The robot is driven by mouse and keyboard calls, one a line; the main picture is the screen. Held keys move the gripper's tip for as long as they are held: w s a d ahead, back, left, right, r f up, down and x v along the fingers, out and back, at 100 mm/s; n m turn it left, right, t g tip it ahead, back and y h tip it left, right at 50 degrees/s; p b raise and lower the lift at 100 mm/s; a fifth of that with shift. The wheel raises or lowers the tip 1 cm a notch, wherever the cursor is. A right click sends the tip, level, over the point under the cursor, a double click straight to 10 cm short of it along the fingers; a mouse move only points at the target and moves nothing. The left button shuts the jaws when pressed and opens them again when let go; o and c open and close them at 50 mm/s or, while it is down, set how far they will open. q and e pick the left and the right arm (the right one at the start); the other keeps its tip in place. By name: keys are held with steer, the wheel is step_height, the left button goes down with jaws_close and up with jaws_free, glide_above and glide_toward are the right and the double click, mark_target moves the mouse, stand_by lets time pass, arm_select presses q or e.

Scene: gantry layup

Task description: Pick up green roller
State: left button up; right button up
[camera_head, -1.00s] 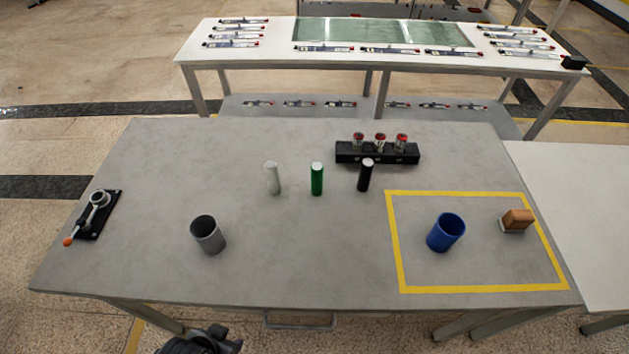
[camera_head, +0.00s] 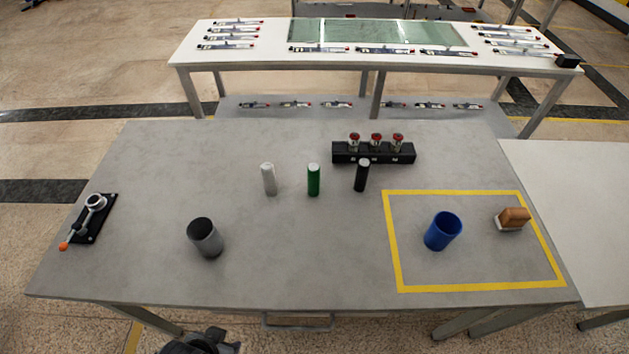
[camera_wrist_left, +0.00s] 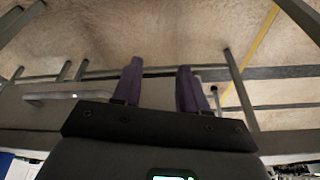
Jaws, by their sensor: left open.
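The green roller (camera_head: 313,181) stands upright on the grey table in the head view, between a white roller (camera_head: 268,180) on its left and a black roller (camera_head: 362,176) on its right. My left gripper (camera_wrist_left: 158,82) shows in the left wrist view with its two dark fingers apart and nothing between them. That view looks at the floor and table legs, and no roller shows in it. A dark part of my own arm shows at the bottom edge of the head view, well short of the rollers. My right gripper is not in view.
A grey cup (camera_head: 205,238) stands front left of the rollers. A blue cup (camera_head: 443,231) and a brown-topped block (camera_head: 513,219) are in the yellow-taped area at right. A black holder (camera_head: 373,153) with red-topped items stands behind. A lever device (camera_head: 90,217) is at far left.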

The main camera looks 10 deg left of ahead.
arm_select(q)
steer(key=o, duration=0.4)
